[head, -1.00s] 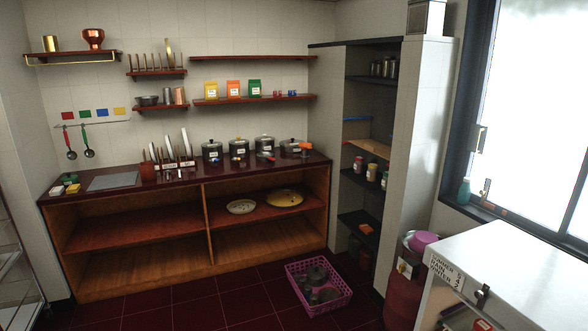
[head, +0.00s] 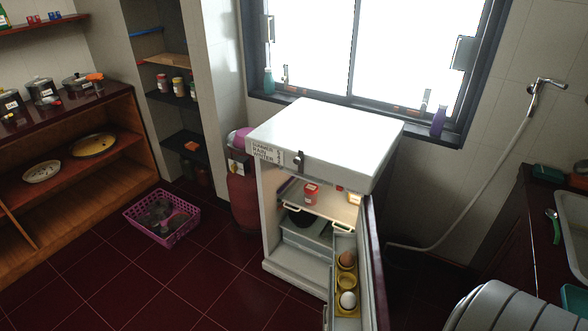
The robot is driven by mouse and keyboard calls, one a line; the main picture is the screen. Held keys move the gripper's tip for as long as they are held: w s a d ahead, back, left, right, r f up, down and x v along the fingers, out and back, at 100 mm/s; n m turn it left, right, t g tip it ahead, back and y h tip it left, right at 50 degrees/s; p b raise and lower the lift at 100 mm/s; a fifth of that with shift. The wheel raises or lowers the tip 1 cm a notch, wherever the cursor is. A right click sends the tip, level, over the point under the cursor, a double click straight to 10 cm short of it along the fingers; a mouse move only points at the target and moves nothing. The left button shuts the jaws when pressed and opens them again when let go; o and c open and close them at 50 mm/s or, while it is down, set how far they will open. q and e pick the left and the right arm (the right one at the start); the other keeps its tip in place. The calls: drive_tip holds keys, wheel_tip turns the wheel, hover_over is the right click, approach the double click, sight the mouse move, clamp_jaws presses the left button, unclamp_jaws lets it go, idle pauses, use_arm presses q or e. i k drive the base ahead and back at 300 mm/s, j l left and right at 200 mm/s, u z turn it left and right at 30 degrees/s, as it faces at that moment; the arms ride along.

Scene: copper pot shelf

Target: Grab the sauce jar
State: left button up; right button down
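A red jar with a pale label (head: 311,193) stands on the upper shelf inside the open small white fridge (head: 328,130). Several small jars stand on a shelf in the dark alcove at the left, among them a jar with a red body (head: 162,82) and a pale-lidded jar (head: 178,86). The labels are too small to read, so I cannot tell which of these is the sauce jar. Neither of my grippers shows in the head view.
The fridge door (head: 374,262) stands open toward me, with eggs (head: 347,300) in its rack. A pink basket (head: 161,216) sits on the floor, and a red cylinder (head: 242,188) stands left of the fridge. Dark tiled floor (head: 190,275) is clear in front.

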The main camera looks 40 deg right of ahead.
sight(310, 200)
drive_tip(key=i+j+z, duration=0.1)
drive_tip(key=j, duration=0.2)
drive_tip(key=i+j+z, duration=0.1)
drive_tip(key=j, duration=0.25)
drive_tip(key=i+j+z, duration=0.1)
drive_tip(key=i+j, duration=0.15)
drive_tip(key=z, duration=1.45)
